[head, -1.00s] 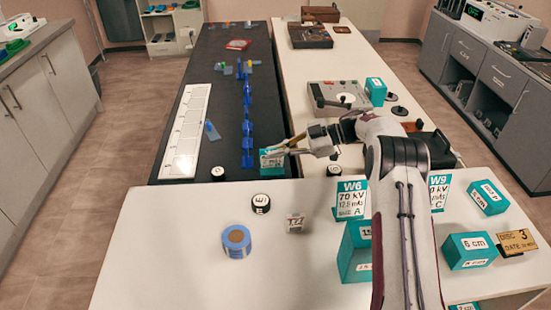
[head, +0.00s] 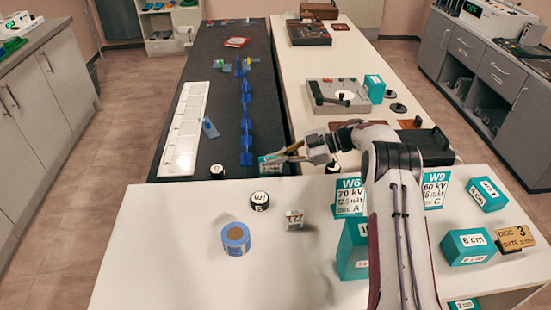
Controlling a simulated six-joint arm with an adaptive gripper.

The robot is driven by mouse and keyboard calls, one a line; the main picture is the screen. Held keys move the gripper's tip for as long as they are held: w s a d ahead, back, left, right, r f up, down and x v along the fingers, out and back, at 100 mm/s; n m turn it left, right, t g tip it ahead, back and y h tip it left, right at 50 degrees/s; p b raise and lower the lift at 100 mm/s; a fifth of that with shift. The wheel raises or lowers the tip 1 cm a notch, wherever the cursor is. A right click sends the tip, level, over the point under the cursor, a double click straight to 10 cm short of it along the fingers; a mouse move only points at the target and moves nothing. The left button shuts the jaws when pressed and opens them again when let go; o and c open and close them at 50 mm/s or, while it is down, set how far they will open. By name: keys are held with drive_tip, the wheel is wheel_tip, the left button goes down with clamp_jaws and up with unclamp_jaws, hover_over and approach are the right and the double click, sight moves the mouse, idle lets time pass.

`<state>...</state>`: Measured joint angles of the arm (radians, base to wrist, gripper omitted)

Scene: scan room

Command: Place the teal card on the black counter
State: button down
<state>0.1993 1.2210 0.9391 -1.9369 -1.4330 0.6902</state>
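The teal card (head: 270,163) is at the fingertips of my gripper (head: 281,158), over the near right end of the black counter (head: 222,130). The fingers look closed on the card's right side, and part of the card is hidden behind them. The card is tilted, with its printed face partly visible. Whether its lower edge touches the counter cannot be told from this view.
Blue stands (head: 246,125) form a row along the black counter, left of the card. A white strip (head: 187,130) lies farther left. A black-and-white disc (head: 217,172) sits near the front edge. The white front table (head: 160,240) holds a blue tape roll (head: 236,240).

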drive_tip(key=shift+f, duration=0.15)
drive_tip(key=c, duration=2.3)
unclamp_jaws()
drive_tip(key=shift+r, duration=0.2)
drive_tip(key=shift+v, duration=6)
